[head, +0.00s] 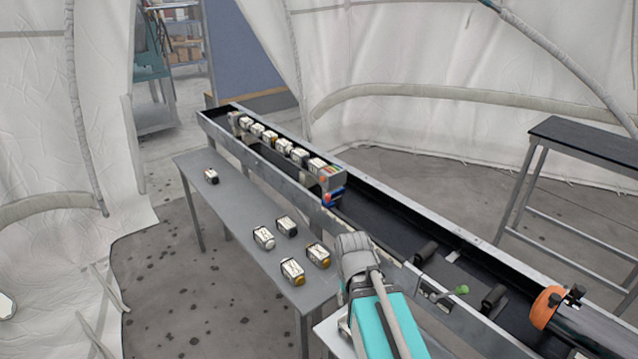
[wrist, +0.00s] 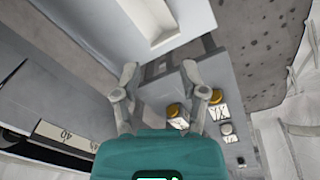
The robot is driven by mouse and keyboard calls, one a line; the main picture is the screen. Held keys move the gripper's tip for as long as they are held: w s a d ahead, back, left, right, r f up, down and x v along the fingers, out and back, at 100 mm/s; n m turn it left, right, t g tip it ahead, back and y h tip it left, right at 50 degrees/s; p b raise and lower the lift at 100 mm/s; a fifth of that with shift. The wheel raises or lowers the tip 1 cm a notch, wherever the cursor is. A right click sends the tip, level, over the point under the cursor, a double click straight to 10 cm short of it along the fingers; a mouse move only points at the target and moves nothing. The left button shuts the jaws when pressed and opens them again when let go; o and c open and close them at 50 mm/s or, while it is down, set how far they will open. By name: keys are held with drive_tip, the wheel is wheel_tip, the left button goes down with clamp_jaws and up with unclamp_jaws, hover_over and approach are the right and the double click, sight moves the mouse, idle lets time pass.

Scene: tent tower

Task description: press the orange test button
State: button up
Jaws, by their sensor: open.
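No orange button is clearly identifiable. The most orange thing is a rounded orange part (head: 546,307) with black fittings, at the trough's near right end in the head view; I cannot tell if it is the button. A small orange-red patch (head: 324,180) shows on the face of a block in the trough. My gripper (wrist: 160,68) is open and empty in the wrist view, its two fingers spread over the grey table. In the head view my teal and grey arm reaches in beside the trough's near side; the fingertips cannot be made out there.
A long dark-lined trough (head: 400,222) crosses the scene, holding a row of blocks and a blue-red piece (head: 333,197). A dark-topped stand (head: 585,140) is at right.

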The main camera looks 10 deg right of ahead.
drive_tip(key=shift+n+t+h, duration=0.3)
drive_tip(key=shift+t+h, duration=0.4)
drive_tip(key=shift+h, duration=0.2)
drive_tip(key=w, duration=0.1)
drive_tip(key=w+d, duration=0.1)
drive_tip(key=w+b, duration=0.1)
drive_tip(key=w, duration=0.1)
drive_tip(key=shift+w+d+f, duration=0.1)
drive_tip(key=shift+d+f, duration=0.15)
drive_tip(key=shift+f, duration=0.1)
clamp_jaws()
drive_tip(key=w+d+r+n+t+h+b, duration=0.1)
drive_tip(key=w+r+n+t+h+b, duration=0.15)
drive_tip(key=w, duration=0.55)
drive_tip(key=w+r+n+t+h+b, duration=0.1)
drive_tip(key=w+t+h, duration=0.25)
drive_tip(key=w, duration=0.35)
drive_tip(key=w+a+r+n+t+y+b, duration=0.1)
drive_tip(key=w+a+r+n+t+b, duration=0.1)
drive_tip(key=w+a, duration=0.4)
drive_tip(key=w+a+r+n+t+y+b, duration=0.1)
drive_tip(key=w+a+r+n+t+b, duration=0.1)
drive_tip(key=w+a+r+n+t, duration=0.2)
drive_tip(key=w+a+n+t, duration=0.1)
drive_tip(key=w+n+t, duration=0.2)
drive_tip(key=shift+a+r, duration=0.25)
drive_tip(key=shift+a, duration=0.15)
drive_tip(key=shift+n, duration=0.25)
